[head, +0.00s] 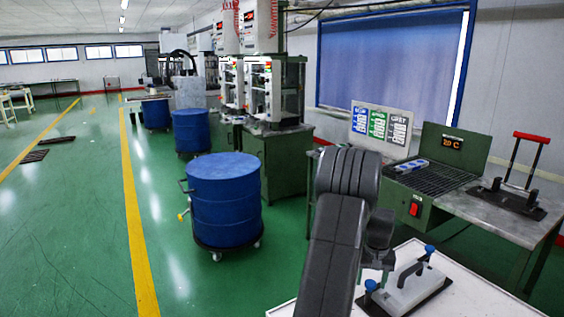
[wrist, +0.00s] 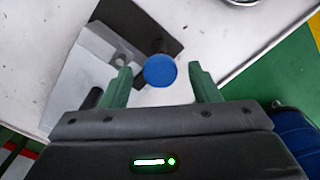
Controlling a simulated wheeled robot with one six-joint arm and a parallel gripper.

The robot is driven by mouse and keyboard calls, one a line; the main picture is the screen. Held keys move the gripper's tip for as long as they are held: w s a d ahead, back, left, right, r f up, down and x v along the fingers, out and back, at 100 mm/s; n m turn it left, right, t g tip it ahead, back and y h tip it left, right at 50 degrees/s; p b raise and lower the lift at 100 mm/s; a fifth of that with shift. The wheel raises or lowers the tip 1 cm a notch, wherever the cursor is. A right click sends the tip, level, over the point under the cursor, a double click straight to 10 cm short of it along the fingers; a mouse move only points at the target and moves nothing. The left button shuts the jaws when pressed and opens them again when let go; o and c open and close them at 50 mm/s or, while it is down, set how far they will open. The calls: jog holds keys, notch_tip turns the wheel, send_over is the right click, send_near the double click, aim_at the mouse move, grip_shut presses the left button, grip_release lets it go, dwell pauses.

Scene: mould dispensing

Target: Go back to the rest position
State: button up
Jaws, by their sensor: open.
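My gripper (wrist: 160,85) shows in the wrist view with its two green fingers apart. A blue round knob (wrist: 160,71) appears between and just beyond the fingertips; I cannot tell whether they touch it. The knob belongs to a grey mould (wrist: 95,65) with a dark base plate, on a white table top. In the head view my dark arm reaches down over the white table (head: 480,297), where the mould (head: 408,287) lies with blue knobs at its ends. The gripper is mostly hidden there behind my arm.
A green machine (head: 450,160) with a display and a red switch stands behind the table. A black plate with a red-handled frame (head: 517,195) lies on the grey bench. Blue drums (head: 224,200) on wheels stand left of my arm.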

dwell(0.4)
notch_tip(320, 180, up, 13)
notch_tip(320, 180, down, 14)
jog(key=shift+s+r, duration=0.1)
jog(key=shift+r, duration=0.15)
jog(key=shift+r+m, duration=0.15)
jog(key=shift+m, duration=0.25)
jog(key=shift+m+p, duration=0.3)
jog(key=shift+m, duration=0.5)
jog(key=m+p, duration=0.2)
jog(key=m, duration=0.4)
jog(key=shift+r, duration=0.1)
jog(key=m+p, duration=0.3)
jog(key=m, duration=0.2)
jog(key=shift+m, duration=0.4)
jog(key=m+p, duration=0.2)
jog(key=shift+m, duration=0.4)
jog(key=shift+m+p, duration=0.4)
jog(key=shift+m, duration=0.1)
